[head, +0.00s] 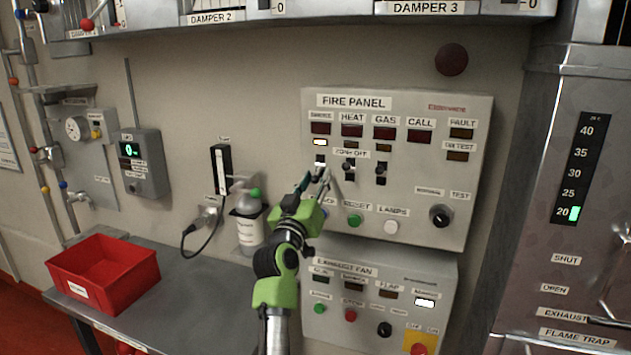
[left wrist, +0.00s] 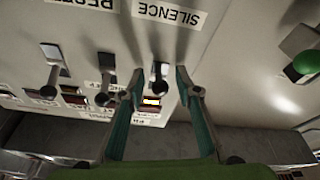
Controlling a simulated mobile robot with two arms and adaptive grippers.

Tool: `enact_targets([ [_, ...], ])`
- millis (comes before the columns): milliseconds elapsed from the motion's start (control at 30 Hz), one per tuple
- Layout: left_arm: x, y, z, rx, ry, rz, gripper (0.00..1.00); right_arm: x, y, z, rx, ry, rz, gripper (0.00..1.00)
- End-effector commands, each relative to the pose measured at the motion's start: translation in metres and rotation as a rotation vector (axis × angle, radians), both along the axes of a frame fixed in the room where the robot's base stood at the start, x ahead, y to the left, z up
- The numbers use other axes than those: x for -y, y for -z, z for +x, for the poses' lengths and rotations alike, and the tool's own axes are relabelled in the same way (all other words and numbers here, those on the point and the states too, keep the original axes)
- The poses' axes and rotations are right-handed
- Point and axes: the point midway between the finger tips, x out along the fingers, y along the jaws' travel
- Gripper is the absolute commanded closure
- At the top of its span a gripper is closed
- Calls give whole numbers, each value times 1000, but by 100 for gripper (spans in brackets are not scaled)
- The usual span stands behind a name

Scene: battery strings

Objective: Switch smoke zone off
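The fire panel (head: 466,200) is on the wall, with a row of zone toggle switches under the SMOKE, HEAT and GAS lamps. The smoke zone switch (head: 320,160) is the leftmost, below a lit whitish lamp (head: 320,142). My left gripper (head: 317,178) is at the panel just below this switch. In the left wrist view, upside down, the smoke switch (left wrist: 159,78) shows between the two separated fingers of my left gripper (left wrist: 160,74). I cannot tell whether either finger touches it. The lit lamp (left wrist: 151,101) shows beside it. My right gripper is not in view.
The heat switch (head: 349,168) and gas switch (head: 381,173) are close to the right. A green reset button (head: 354,221), white lamps button (head: 391,227) and black knob (head: 440,215) are lower. A bottle (head: 248,228) and red bin (head: 105,275) are left.

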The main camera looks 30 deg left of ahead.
Motion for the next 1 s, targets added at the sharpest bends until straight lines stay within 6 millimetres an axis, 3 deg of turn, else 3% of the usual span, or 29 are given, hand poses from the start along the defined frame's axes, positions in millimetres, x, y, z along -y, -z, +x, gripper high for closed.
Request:
enact_targets([
  [233,5,7,-16,-3,1,0,69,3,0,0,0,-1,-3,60],
  [500,21,23,-69,-4,1,1,69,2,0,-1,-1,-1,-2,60],
  [700,29,31,-98,-3,1,0,69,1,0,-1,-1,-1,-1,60],
  [1000,33,33,-109,-1,1,-1,69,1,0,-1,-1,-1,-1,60],
])
